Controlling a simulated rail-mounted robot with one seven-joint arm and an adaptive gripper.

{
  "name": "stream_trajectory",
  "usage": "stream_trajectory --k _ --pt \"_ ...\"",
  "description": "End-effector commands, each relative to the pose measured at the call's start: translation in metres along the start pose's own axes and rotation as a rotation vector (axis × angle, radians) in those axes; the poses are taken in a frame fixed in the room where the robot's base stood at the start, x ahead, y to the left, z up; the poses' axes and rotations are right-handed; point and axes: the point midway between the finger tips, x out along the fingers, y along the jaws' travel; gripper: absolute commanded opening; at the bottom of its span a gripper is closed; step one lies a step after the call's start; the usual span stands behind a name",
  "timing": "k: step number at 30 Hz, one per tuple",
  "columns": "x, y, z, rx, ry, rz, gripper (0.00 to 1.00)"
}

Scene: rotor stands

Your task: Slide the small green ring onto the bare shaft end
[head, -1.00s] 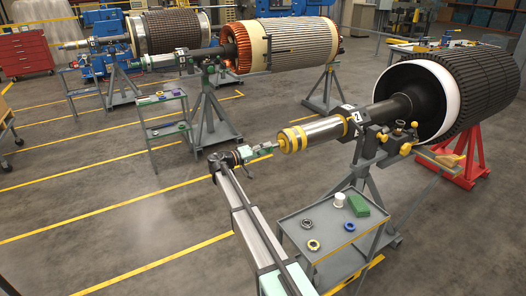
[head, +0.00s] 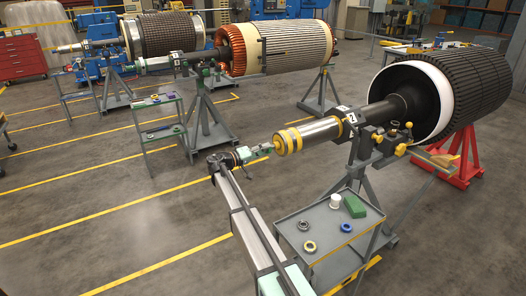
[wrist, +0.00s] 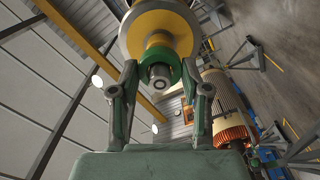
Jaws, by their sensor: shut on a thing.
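The shaft (head: 318,133) of the nearest rotor is a grey cylinder with yellow bands, and its end points left toward my gripper (head: 269,148). My gripper (wrist: 160,68) is shut on the small green ring (wrist: 174,67), with one finger on each side. The ring appears around the small grey shaft tip (wrist: 159,74), which shows through its hole. I cannot tell how far along the tip it sits. In the head view the ring is too small to make out.
A grey cart (head: 314,264) in front carries a yellow ring (head: 309,247), a dark ring (head: 303,225), a blue ring (head: 346,227), a white cup (head: 336,202) and a green block (head: 354,206). A grey stand (head: 362,185) holds the shaft.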

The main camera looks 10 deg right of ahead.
Motion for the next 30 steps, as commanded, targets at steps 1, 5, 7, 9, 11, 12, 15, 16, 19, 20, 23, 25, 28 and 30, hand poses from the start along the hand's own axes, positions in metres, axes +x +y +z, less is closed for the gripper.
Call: stream_trajectory --k 1,5,7,9,11,12,15,16,19,20,23,25,28,30 --pt "0.0 0.0 0.0 0.0 0.0 0.001 0.16" --pt "0.001 0.0 0.0 0.0 0.0 0.001 0.16" --pt "0.002 0.0 0.0 0.0 0.0 0.001 0.16" --pt "0.004 0.0 0.0 0.0 0.0 0.001 0.16" --pt "0.005 0.0 0.0 0.0 0.0 0.001 0.16" --pt "0.006 0.0 0.0 0.0 0.0 0.001 0.16" --pt "0.009 0.0 0.0 0.0 0.0 0.0 0.16" --pt "0.01 0.0 0.0 0.0 0.001 0.0 0.16" --pt "0.013 0.0 0.0 0.0 0.001 0.0 0.16" --pt "0.013 0.0 0.0 0.0 0.001 0.0 0.16" --pt "0.016 0.0 0.0 0.0 0.001 0.0 0.16" --pt "0.018 0.0 0.0 0.0 0.0 0.001 0.16" --pt "0.021 0.0 0.0 0.0 0.0 0.001 0.16" --pt "0.021 0.0 0.0 0.0 0.0 0.001 0.16"
